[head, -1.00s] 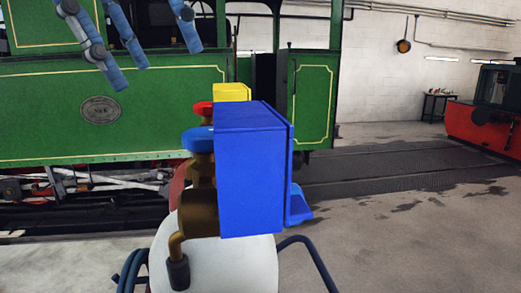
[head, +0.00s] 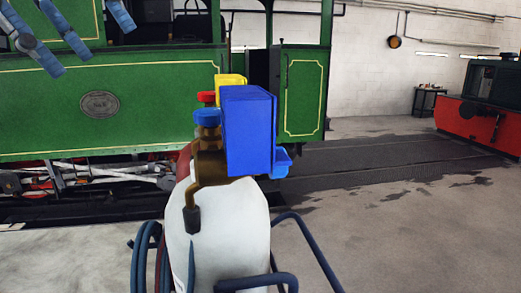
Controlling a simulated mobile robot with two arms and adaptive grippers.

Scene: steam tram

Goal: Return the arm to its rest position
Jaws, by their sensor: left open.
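My left gripper (head: 90,48) hangs at the upper left of the head view, in front of the green tram side. Its blue-grey fingers are spread apart with nothing between them, so it is open and empty. The fingers point down and to the right. The rest of my left arm is cut off by the picture's edge. My right gripper is not in view.
A white cylinder (head: 215,235) with a brass valve (head: 210,168) stands in front, blue hoses and rails beside it. A blue box (head: 249,132) and yellow box (head: 231,79) are at its top. The green tram (head: 150,110) stands behind. Floor at right is clear.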

